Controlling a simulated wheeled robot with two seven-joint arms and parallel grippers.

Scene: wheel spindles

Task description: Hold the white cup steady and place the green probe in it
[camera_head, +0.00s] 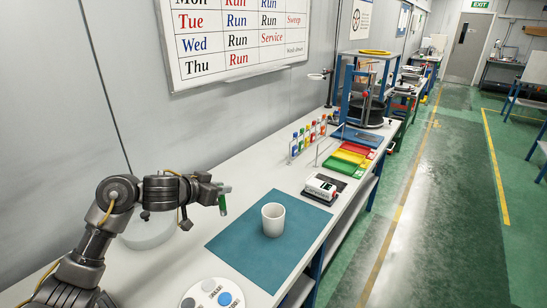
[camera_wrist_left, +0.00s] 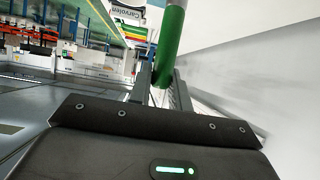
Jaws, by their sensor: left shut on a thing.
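The white cup (camera_head: 273,219) stands upright on the teal mat (camera_head: 238,236), with nothing holding it. My left gripper (camera_head: 220,189) is shut on the green probe (camera_head: 223,205) and holds it above the table, to the left of the cup and apart from it. The probe hangs close to upright in the head view. In the left wrist view the green probe (camera_wrist_left: 171,45) has a white part at its top and sits between the fingers of the left gripper (camera_wrist_left: 166,85). My right gripper is not in view.
A white device (camera_head: 321,188) stands beyond the cup. Colored bottles (camera_head: 308,136) and green, yellow and red trays (camera_head: 349,158) are farther back. A round white plate with colored discs (camera_head: 212,296) is at the near edge. The mat around the cup is clear.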

